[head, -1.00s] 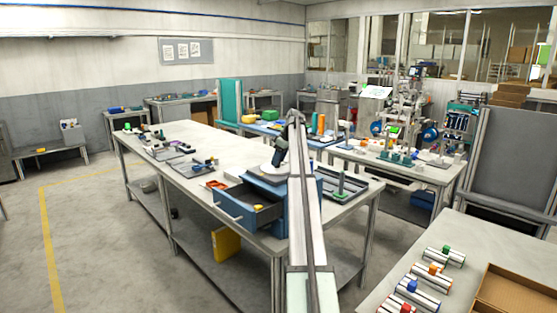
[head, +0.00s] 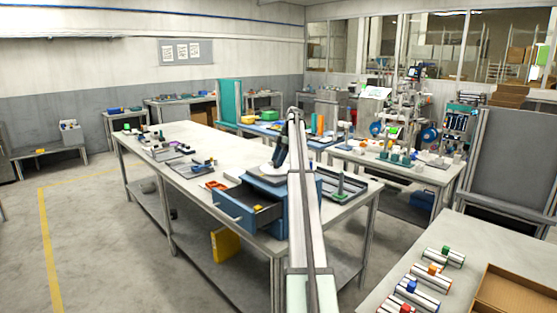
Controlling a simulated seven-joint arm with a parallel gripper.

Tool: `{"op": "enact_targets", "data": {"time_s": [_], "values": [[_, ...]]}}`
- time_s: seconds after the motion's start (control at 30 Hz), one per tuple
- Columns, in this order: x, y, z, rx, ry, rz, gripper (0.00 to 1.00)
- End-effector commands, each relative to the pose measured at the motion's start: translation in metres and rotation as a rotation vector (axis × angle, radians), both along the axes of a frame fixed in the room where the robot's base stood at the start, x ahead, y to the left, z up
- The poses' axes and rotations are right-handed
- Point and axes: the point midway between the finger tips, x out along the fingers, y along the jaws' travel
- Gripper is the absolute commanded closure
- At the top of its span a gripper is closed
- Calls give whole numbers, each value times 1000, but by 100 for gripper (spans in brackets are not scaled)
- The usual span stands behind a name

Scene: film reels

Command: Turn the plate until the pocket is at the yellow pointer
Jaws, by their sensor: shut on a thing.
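The plate (head: 266,169) is a small pale disc on top of a blue drawer cabinet (head: 290,208) on the long table. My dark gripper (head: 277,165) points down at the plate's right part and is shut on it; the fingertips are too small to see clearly. My own pale arm stands in front and hides the right side of the plate and part of the gripper. I cannot make out the pocket or the yellow pointer at this size.
A dark tray (head: 345,187) with a green post lies right of the cabinet. Small parts (head: 185,160) lie on the table's left, and bare tabletop lies between.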

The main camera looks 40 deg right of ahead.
Motion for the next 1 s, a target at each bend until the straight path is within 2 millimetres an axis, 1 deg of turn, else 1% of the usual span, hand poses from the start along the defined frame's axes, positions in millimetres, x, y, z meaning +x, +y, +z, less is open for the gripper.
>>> {"op": "enact_targets", "data": {"time_s": [0.1, 0.33, 0.87, 0.9, 1.0], "values": [[1, -1, 0, -2, 1, 61, 100], [1, -1, -1, -5, -2, 136, 100], [1, -1, -1, -5, -3, 160, 100], [1, -1, -1, -5, -3, 160, 46], [1, -1, -1, -5, -3, 160, 36]]}}
